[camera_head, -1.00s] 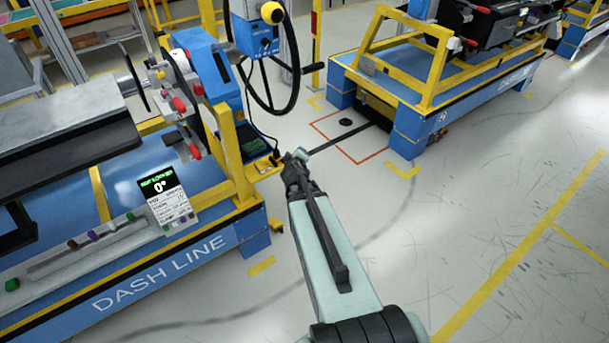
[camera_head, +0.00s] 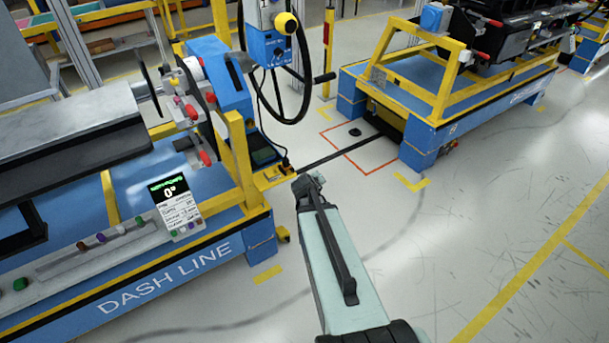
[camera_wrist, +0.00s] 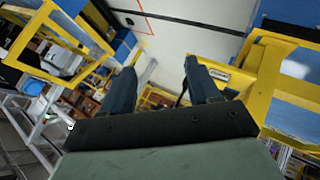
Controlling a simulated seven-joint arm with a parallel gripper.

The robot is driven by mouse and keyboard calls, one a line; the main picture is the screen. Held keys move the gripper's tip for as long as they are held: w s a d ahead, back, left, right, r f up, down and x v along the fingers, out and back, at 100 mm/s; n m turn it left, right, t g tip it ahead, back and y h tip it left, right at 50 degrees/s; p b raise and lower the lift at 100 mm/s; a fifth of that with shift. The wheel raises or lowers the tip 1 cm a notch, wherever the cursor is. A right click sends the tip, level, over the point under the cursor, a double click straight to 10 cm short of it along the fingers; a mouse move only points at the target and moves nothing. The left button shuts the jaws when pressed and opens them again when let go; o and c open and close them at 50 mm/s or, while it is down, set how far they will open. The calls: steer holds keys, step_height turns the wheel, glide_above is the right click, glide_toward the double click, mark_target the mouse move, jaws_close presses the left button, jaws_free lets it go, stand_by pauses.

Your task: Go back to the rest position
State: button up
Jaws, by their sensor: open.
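My gripper (camera_wrist: 157,88) shows in the wrist view as two dark fingers standing apart with nothing between them, so it is open and empty. In the head view my arm reaches up from the bottom edge, and its dark end is over the open floor to the right of the blue DASH LINE station (camera_head: 165,265). The fingers are too small to make out there. The arm's end is clear of the station and of the wheel.
A black handwheel (camera_head: 284,85) with a blue control box (camera_head: 268,48) stands beyond the arm. A blue and yellow cart (camera_head: 415,90) stands at the back right. A small display (camera_head: 172,200) reads 0°. The floor (camera_head: 480,240) at right is clear.

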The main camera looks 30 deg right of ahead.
steer(key=s+a+f+g+y, duration=0.2)
steer(key=s+a+f+g, duration=0.2)
steer(key=s+a+f, duration=0.4)
steer(key=s+a+f+g+y, duration=0.2)
steer(key=s+a+f+g, duration=0.3)
steer(key=s+a+f, duration=0.4)
steer(key=s+a+f+g+y, duration=0.2)
steer(key=s+a+f, duration=0.7)
steer(key=s, duration=1.1)
steer(key=a+g, duration=0.2)
steer(key=a, duration=0.2)
steer(key=shift+f+m+y, duration=0.2)
steer(key=shift+m+y, duration=0.1)
steer(key=shift+m, duration=0.1)
